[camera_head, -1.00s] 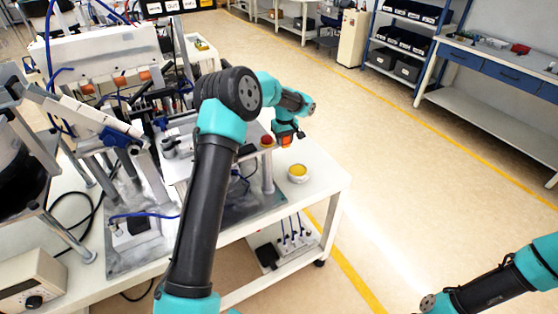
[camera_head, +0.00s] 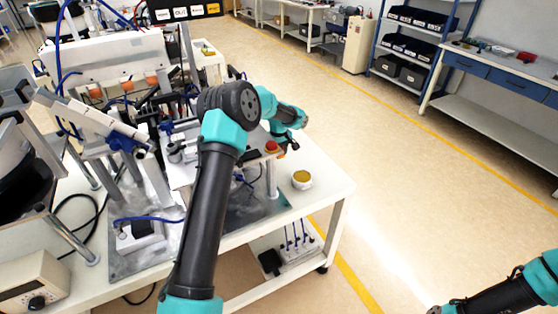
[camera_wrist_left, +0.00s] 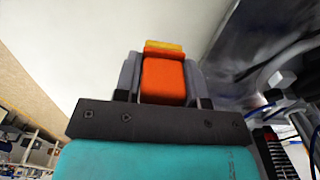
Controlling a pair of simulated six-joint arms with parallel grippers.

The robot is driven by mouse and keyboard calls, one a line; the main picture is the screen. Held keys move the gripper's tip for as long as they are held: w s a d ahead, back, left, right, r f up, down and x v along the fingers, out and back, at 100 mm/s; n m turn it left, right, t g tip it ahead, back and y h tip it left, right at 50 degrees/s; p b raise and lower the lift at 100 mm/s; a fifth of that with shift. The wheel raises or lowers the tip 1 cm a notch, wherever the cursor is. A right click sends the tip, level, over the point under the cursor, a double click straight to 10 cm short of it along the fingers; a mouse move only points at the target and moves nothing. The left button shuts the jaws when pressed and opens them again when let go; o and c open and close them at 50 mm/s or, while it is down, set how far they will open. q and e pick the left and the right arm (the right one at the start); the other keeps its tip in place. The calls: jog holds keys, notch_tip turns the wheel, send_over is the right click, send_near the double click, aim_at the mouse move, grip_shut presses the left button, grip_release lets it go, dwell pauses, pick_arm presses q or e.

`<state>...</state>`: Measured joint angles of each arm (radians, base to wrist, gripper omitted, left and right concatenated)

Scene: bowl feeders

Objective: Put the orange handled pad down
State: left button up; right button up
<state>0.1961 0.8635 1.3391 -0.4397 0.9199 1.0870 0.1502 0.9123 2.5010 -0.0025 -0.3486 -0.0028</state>
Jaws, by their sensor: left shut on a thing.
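The orange handled pad (camera_wrist_left: 163,80) is between the fingers of my left gripper (camera_wrist_left: 163,85) in the left wrist view, with a yellow edge beyond its orange part. The gripper is shut on it. Pale white surface fills the wrist view beyond the pad; I cannot tell whether the pad touches it.
A round white dish with a yellow-brown top (camera_head: 301,179) stands on the white table (camera_head: 322,186) near its right corner. A red knob (camera_head: 272,147) is on the machine beside my left wrist. The machine fills the left. Floor to the right is clear.

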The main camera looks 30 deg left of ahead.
aim_at(279, 164)
pick_arm(q)
jog(key=shift+f, duration=0.35)
jog(key=shift+f, duration=0.1)
jog(key=shift+f, duration=1.8)
jog(key=shift+f, duration=0.15)
jog(key=o, duration=0.9)
notch_tip(279, 164, up, 12)
jog(key=shift+r, duration=0.2)
